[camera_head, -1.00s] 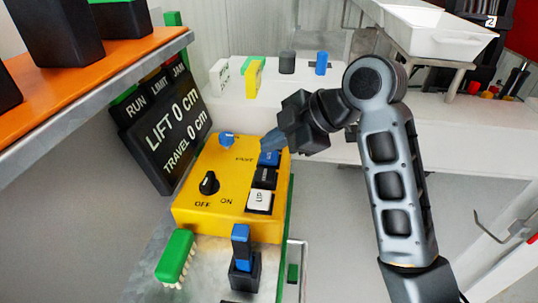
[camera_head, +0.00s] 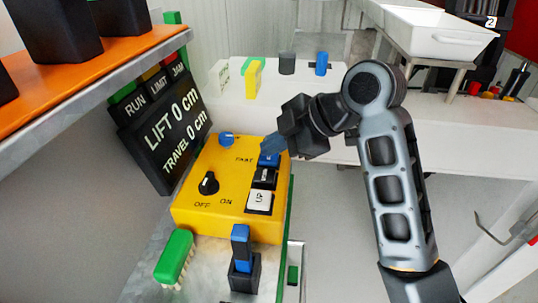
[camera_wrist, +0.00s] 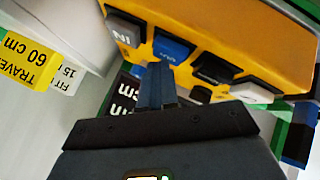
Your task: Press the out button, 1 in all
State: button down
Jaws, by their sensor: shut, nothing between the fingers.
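The yellow control box (camera_head: 215,205) carries a row of buttons along its right side. The out button (camera_wrist: 173,48) is blue and reads OUT in the wrist view; in the head view its blue face (camera_head: 268,161) is partly hidden by my fingers. My gripper (camera_head: 270,148) is shut and empty, its blue fingertips right at the out button. In the wrist view the fingertips (camera_wrist: 156,66) overlap the button's lower edge; I cannot tell whether they touch it.
Beside it are the grey IN button (camera_wrist: 124,34), the black down button (camera_wrist: 225,70) and the white UP button (camera_head: 259,201). A black OFF/ON knob (camera_head: 208,184) and a blue knob (camera_head: 227,139) are on the box. The display (camera_head: 168,135) reads LIFT 0 cm, TRAVEL 0 cm.

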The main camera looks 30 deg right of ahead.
aim_at(274, 158)
jog(key=shift+f, duration=0.3)
jog(key=shift+r, duration=0.1)
dwell(0.3)
jog(key=shift+r+p, duration=0.7)
jog(key=shift+r, duration=0.2)
notch_tip(274, 158, up, 5)
jog(key=p, duration=0.4)
dwell(0.6)
